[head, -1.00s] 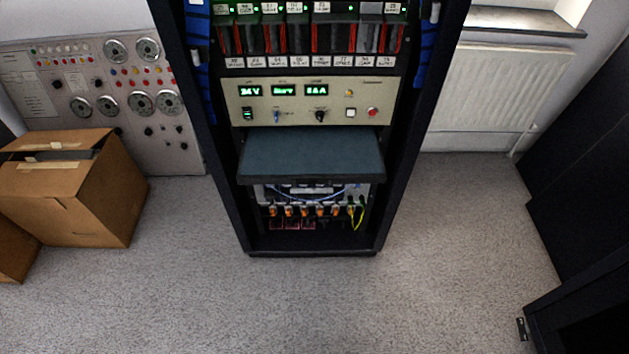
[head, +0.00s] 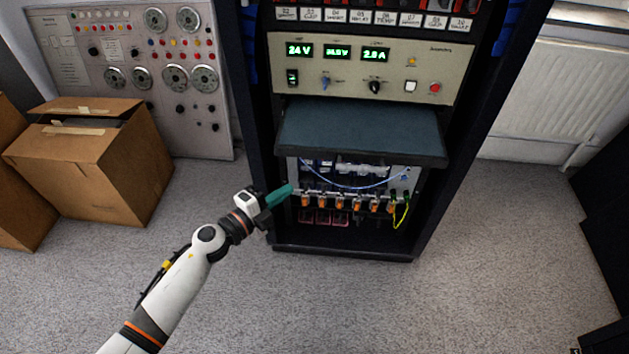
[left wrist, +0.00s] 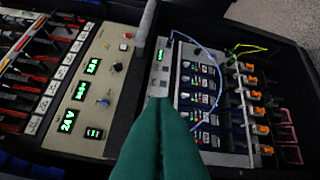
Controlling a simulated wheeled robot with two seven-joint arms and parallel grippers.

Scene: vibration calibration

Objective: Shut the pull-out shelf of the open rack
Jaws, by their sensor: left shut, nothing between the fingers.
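The pull-out shelf (head: 360,132) of the open rack (head: 262,130) is a dark blue-grey flat tray that sticks out toward me below the beige power panel. Nothing lies on it. My left gripper (head: 287,191) is shut and empty, with green fingers, just below and at the left front corner of the shelf. In the left wrist view the shut green fingers (left wrist: 165,125) point at the rack, and the shelf's edge (left wrist: 145,45) runs up behind them. I cannot tell whether they touch the shelf. My right gripper is not in view.
The beige panel (head: 365,68) with green displays sits above the shelf. Below it are a blue cable and several orange connectors (head: 340,202). Cardboard boxes (head: 90,160) and a grey control panel (head: 140,80) stand at the left. The floor in front is clear.

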